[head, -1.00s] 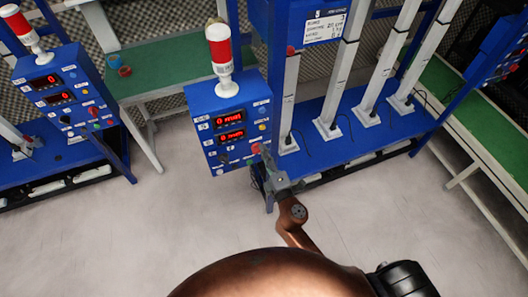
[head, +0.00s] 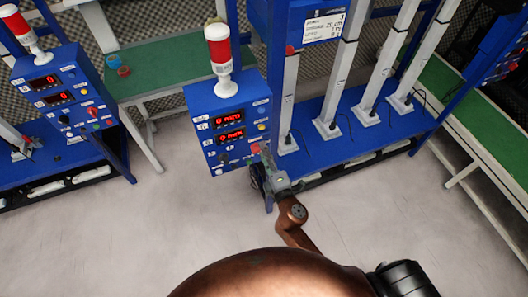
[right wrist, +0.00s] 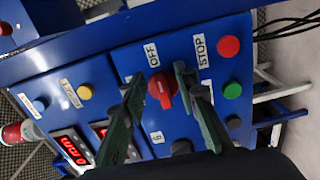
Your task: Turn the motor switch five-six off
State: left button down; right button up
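The red rotary switch (right wrist: 162,90) is on a blue control panel (right wrist: 125,57), with an OFF label (right wrist: 152,54) above it in the right wrist view. The handle appears tilted from upright. A label reading 6 (right wrist: 157,137) is below it. My right gripper (right wrist: 158,75) is open, with one finger on each side of the switch; I cannot tell whether either finger touches it. In the head view the right gripper (head: 262,150) is at the lower right of the middle control box (head: 196,107) and covers part of it. My left gripper is not in view.
A red STOP button (right wrist: 228,46) and a green button (right wrist: 232,90) are close to the right finger. Black knobs (right wrist: 181,147) lie below. A red-and-white beacon (head: 221,55) stands on the box. Blue frames with white columns (head: 340,90) stand behind. Grey floor (head: 120,235) in front is clear.

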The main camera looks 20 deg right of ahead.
jog(key=s, duration=0.7)
jog(key=shift+s+d, duration=0.15)
jog(key=shift+s, duration=0.1)
jog(key=shift+f, duration=0.1)
